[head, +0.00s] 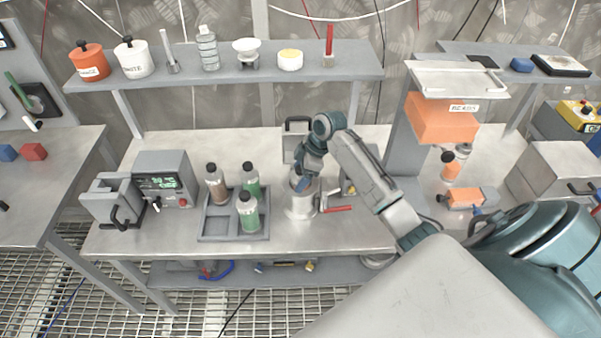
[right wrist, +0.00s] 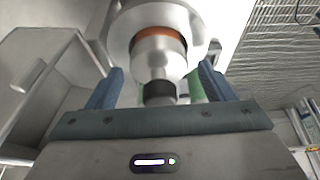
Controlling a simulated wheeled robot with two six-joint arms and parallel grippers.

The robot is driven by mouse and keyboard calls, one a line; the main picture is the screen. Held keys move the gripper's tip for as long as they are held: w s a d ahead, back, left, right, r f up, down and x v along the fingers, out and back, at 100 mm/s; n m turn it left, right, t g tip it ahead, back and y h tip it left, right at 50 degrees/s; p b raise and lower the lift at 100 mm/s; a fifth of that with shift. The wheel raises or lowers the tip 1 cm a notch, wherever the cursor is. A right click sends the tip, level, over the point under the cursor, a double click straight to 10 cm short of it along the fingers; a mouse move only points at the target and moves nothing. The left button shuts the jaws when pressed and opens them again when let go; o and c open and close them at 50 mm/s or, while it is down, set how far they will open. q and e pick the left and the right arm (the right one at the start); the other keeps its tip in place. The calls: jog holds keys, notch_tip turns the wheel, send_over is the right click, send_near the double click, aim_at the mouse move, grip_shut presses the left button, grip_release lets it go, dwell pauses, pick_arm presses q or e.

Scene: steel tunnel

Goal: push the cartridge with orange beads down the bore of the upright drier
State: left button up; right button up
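The upright drier (head: 300,205) is a pale metal cylinder on the bench, right of the bottle tray. My right gripper (head: 303,180) is over its top and hides its mouth in the head view. In the right wrist view, the cartridge (right wrist: 160,68) stands in the drier's round mouth (right wrist: 120,36). An orange band shows at the rim, with a clear-grey upper part and a black tip towards me. The blue fingers of my right gripper (right wrist: 160,88) are spread on either side of the cartridge, with gaps visible. My left gripper is not in view.
A grey tray (head: 232,232) with three dark-capped bottles stands left of the drier. A red-handled part (head: 337,209) lies at the drier's right. A grey instrument (head: 165,180) stands further left. A shelf (head: 225,73) runs behind, above the bench.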

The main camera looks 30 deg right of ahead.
jog(key=shift+r, duration=0.1)
jog(key=b+v, duration=0.4)
jog(key=v, duration=0.8)
